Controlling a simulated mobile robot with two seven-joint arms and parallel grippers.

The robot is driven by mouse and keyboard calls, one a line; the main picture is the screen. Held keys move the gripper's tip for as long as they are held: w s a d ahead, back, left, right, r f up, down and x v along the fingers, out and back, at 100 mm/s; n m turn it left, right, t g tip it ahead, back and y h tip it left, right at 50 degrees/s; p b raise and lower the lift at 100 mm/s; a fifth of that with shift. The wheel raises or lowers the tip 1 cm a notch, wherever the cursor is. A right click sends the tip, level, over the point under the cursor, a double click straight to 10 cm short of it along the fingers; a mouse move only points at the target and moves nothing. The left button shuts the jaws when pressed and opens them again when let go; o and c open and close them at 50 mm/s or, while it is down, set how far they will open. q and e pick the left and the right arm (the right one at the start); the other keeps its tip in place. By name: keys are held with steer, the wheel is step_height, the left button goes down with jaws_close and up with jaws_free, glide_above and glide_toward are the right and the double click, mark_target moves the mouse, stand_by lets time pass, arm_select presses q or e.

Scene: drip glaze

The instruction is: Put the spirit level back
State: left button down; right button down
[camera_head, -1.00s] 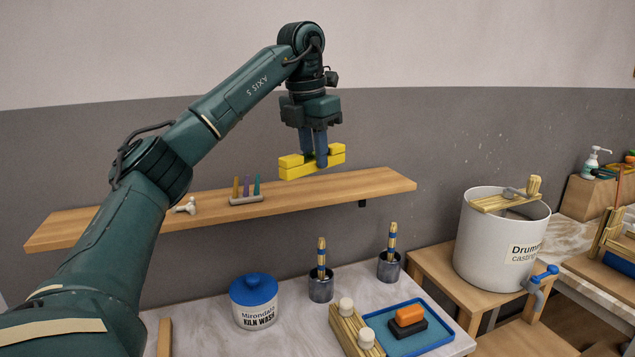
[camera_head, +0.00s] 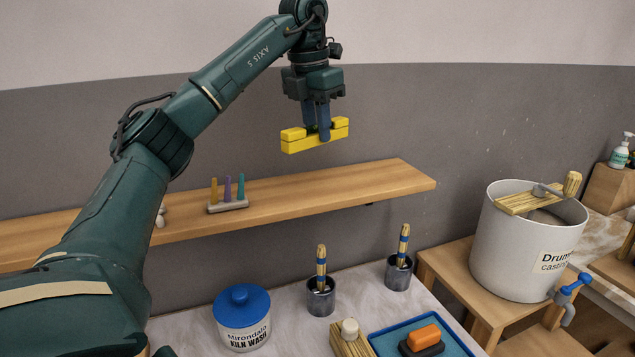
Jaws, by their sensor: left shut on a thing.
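The spirit level (camera_head: 306,143) is a short yellow bar. My left gripper (camera_head: 317,134) points down and is shut on the middle of it. The bar is held roughly level, above the wooden wall shelf (camera_head: 350,188) and apart from it in the picture. How far it is from the wall is hard to tell. My right gripper is not in view.
On the shelf's left part stand a small rack of coloured pegs (camera_head: 228,207) and a whitish object (camera_head: 160,215) partly behind my arm. The shelf's right half is bare. Below are a blue-lidded jar (camera_head: 242,318), two brush cups (camera_head: 321,299), a blue tray (camera_head: 455,344) and a white drum (camera_head: 515,245).

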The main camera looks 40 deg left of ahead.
arm_select(q)
glide_above(319, 191)
steer(key=f, duration=0.5)
steer(key=shift+s, duration=0.3)
step_height(319, 191, down, 4)
steer(key=shift+a+f, duration=0.1)
steer(key=shift+f, duration=0.35)
steer(key=c, duration=1.3)
jaws_free()
steer(key=shift+f, duration=0.1)
steer(key=shift+o, duration=0.3)
steer(key=r, duration=0.3)
steer(key=s+r, duration=0.1)
steer(key=r, duration=0.6)
steer(key=shift+s+r, duration=0.2)
steer(key=shift+s, duration=0.05)
steer(key=shift+s+r, duration=0.1)
steer(key=shift+r, duration=0.75)
